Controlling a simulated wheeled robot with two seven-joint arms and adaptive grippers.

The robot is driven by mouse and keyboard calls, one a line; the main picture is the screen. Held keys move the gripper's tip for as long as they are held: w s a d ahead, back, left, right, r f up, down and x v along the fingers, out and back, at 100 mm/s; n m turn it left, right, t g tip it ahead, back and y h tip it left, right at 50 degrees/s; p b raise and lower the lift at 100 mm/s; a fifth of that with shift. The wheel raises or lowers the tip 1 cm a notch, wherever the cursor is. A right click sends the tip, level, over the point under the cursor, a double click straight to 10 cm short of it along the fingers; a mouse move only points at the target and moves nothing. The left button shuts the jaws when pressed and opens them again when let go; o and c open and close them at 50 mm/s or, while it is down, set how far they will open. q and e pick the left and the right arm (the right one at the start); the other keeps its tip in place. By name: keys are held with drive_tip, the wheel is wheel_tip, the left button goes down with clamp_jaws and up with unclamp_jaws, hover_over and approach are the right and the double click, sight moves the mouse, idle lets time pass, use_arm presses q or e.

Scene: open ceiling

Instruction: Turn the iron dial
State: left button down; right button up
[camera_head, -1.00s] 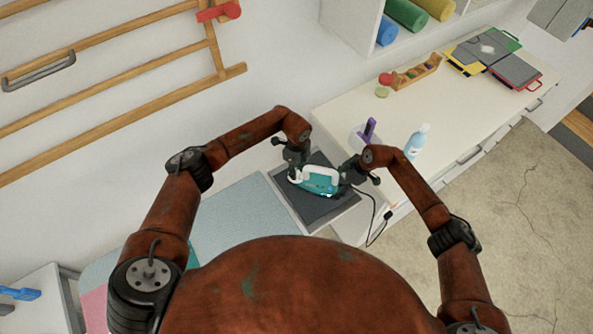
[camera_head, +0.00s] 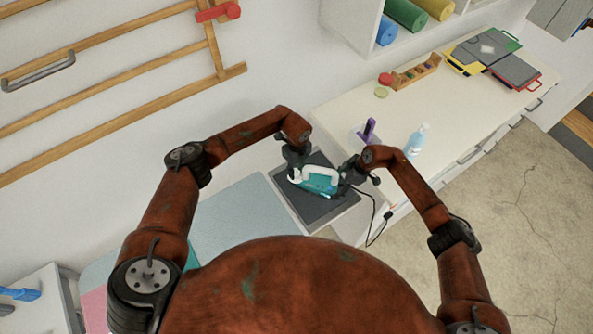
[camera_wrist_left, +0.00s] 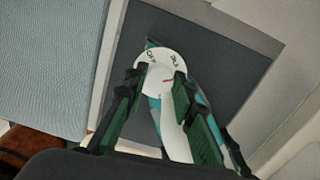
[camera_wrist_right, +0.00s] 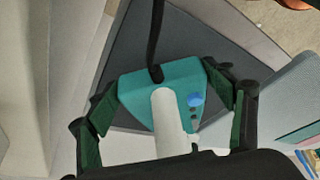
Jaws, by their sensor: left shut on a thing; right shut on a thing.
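The teal and white iron (camera_head: 319,184) lies on a dark grey pad (camera_head: 296,206). Its round white dial (camera_wrist_left: 150,63), with OFF and MAX lettering and a small red mark, faces the left wrist camera. My left gripper (camera_head: 296,174) is shut on the dial, one finger on each side, also in the left wrist view (camera_wrist_left: 160,80). My right gripper (camera_head: 347,181) is shut on the iron's teal cord end; its fingers flank the body in the right wrist view (camera_wrist_right: 165,85). That view also shows the white handle (camera_wrist_right: 167,120) and a blue button (camera_wrist_right: 195,100). Fingers partly hide the dial.
A black cord (camera_wrist_right: 156,40) runs from the iron to the counter's side. A blue-white bottle (camera_head: 417,140) and a purple item (camera_head: 369,130) stand on the white counter (camera_head: 345,105) beyond the right gripper. A pale blue board (camera_head: 240,213) lies left of the pad.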

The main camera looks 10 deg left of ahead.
sight(297, 172)
use_arm(q)
drive_tip(key=c, duration=1.6)
unclamp_jaws()
wheel_tip(297, 172, up, 12)
